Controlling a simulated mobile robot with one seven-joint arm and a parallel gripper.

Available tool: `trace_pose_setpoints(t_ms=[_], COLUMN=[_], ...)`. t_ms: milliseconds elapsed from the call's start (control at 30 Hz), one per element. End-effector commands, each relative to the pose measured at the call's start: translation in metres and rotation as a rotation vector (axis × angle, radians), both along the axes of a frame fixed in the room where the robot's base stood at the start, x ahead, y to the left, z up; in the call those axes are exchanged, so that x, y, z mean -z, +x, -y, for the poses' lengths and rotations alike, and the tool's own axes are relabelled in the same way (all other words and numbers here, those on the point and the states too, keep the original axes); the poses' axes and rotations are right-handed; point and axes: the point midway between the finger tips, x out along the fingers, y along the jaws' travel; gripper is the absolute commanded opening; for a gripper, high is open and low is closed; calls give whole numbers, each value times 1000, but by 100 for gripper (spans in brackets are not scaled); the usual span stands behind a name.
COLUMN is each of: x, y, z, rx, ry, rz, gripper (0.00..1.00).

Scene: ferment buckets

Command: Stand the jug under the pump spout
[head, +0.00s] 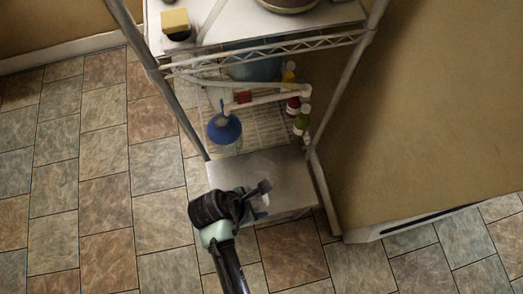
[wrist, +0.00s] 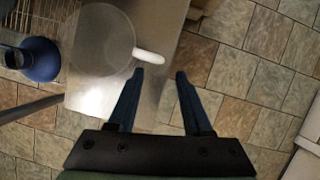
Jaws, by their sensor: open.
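The jug is a clear, round vessel with a white handle. In the wrist view the jug (wrist: 98,38) stands on a pale metal surface, its handle (wrist: 149,56) pointing toward my gripper. In the head view the jug (head: 261,166) is faint, partly hidden by my gripper. My gripper (wrist: 160,74) is open and empty, the handle's end just beyond its left fingertip; I cannot tell whether they touch. It also shows in the head view (head: 263,188). A blue cone-shaped top (head: 224,129) with a thin stem, perhaps the pump, stands left behind the jug; I cannot make out its spout.
A wire rack (head: 145,55) stands around this, its posts rising on both sides. A white pipe (head: 270,98) crosses above the lower shelf. Several small bottles (head: 301,122) stand at the right. A tan wall (head: 430,110) closes the right. Tiled floor (head: 100,200) is clear at left.

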Motion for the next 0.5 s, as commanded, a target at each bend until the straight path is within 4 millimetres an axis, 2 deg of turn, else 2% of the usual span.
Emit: trace_pose_setpoints(t_ms=[167,500], x=[12,55], y=[3,11], z=[4,19], rx=[2,2], ry=[1,2], rz=[0,-1], gripper=[50,50])
